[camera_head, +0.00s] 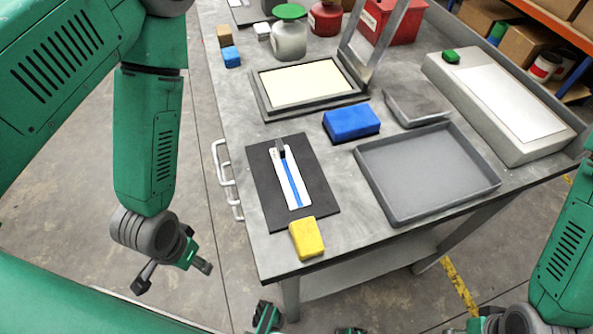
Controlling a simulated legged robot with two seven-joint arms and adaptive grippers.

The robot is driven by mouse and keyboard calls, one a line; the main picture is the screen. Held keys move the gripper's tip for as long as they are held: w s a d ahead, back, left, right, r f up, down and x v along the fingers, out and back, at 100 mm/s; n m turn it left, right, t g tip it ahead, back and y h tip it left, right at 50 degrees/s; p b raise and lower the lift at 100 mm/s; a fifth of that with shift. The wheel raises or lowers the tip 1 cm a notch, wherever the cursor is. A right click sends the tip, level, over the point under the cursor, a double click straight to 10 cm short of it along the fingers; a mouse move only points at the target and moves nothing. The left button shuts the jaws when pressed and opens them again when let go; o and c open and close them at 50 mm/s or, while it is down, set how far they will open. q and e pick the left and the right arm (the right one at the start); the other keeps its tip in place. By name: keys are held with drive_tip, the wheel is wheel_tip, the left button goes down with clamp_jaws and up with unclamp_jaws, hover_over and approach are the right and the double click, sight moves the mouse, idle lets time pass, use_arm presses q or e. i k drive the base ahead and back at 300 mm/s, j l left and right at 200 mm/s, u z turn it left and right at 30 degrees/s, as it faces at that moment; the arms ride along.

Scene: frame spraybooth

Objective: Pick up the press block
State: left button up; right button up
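Several blocks are in view, and I cannot tell for sure which is the press block. A yellow block (306,238) lies at the near table edge, on the corner of a dark mat (264,192). A larger blue block (351,123) lies mid-table, between the framed screen and the grey tray. My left gripper (173,275) hangs beyond the table's left edge, open and empty, apart from every block. My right gripper (475,325) is at the bottom right, mostly cut off, so its fingers are unclear.
A strip tool (287,177) lies on the mat. The framed screen (271,107) has its hinged frame raised. The grey tray (381,193) is empty. Jars (289,40) and a red box (392,20) stand behind. White handles (225,178) jut from the table's left side.

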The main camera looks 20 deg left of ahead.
sight(353, 124)
drive_tip(key=k+l, duration=0.45)
drive_tip(key=l, duration=1.05)
drive_tip(key=i+l+u, duration=0.1)
drive_tip(key=i+l, duration=0.35)
